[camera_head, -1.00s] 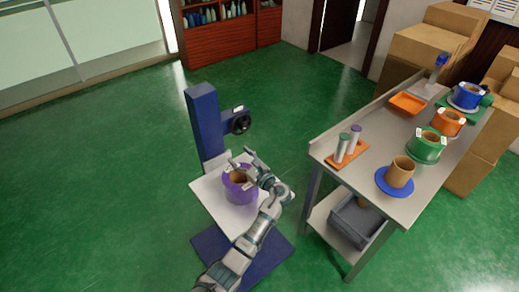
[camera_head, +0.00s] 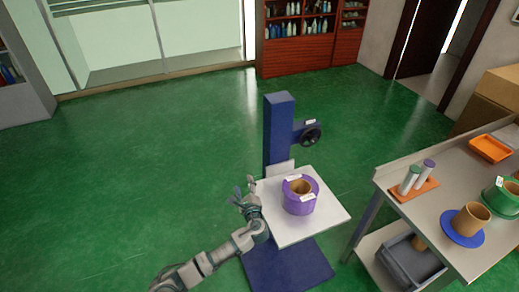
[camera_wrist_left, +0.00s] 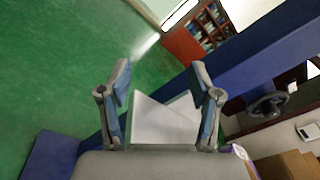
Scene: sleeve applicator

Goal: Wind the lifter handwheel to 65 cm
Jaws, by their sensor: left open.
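The lifter is a blue column (camera_head: 279,135) with a white platform (camera_head: 328,212) at its front. Its dark round handwheel (camera_head: 311,136) sits on a blue arm at the column's right side. The handwheel also shows in the left wrist view (camera_wrist_left: 268,106), to the right of the fingers. A purple ring-shaped vessel (camera_head: 300,206) with a brown core stands on the platform. My left gripper (camera_head: 244,187) is open and empty at the platform's left edge, apart from the handwheel and vessel. The open fingers also show in the left wrist view (camera_wrist_left: 160,75). My right gripper is not in view.
Green floor (camera_head: 130,170) is free at the left.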

